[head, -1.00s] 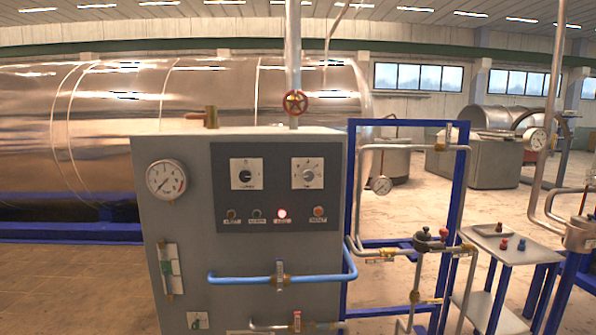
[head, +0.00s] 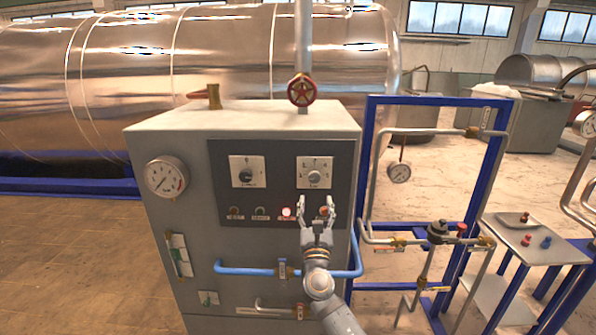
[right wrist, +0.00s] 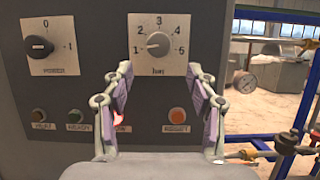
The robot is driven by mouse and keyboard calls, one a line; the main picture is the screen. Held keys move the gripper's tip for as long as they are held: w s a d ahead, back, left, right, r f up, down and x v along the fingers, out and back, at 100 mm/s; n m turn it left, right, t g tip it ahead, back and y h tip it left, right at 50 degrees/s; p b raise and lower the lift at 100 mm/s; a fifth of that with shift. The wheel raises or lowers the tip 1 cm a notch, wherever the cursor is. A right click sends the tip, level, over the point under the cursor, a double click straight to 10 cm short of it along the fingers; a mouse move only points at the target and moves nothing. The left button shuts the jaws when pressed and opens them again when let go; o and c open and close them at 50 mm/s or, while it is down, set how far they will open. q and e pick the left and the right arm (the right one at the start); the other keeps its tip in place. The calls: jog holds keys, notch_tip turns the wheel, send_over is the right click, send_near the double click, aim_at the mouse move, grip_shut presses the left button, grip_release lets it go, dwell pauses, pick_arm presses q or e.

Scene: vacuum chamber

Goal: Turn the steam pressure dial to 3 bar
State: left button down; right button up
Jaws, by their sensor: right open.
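The steam pressure dial (head: 314,173) is a small grey knob on a white plate on the dark panel. In the right wrist view the dial (right wrist: 158,44) has marks 1 to 5 above the word bar. Its pointer seems to be on the left side, near the 1. My right gripper (head: 317,204) is open and empty just below the dial in the head view. In the right wrist view its fingers (right wrist: 161,90) stand apart below the dial plate, not touching the knob. My left gripper is not in view.
The power switch (right wrist: 38,46) sits left of the dial. A row of buttons, with a lit red lamp (head: 286,212) and an orange reset button (right wrist: 177,115), runs below. A blue pipe (head: 240,268) crosses the cabinet front. A red valve wheel (head: 302,91) stands above the cabinet.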

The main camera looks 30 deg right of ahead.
aim_at(315, 178)
jog(key=p+x, duration=0.1)
jog(key=x, duration=0.2)
jog(key=p+x, duration=0.1)
jog(key=x, duration=0.2)
jog(key=p+x, duration=0.1)
jog(key=x, duration=0.2)
jog(key=shift+a+r, duration=0.1)
jog(key=shift+r, duration=0.3)
jog(key=shift+w+r, duration=0.15)
jog(key=shift+w, duration=0.35)
jog(key=shift+d, duration=0.25)
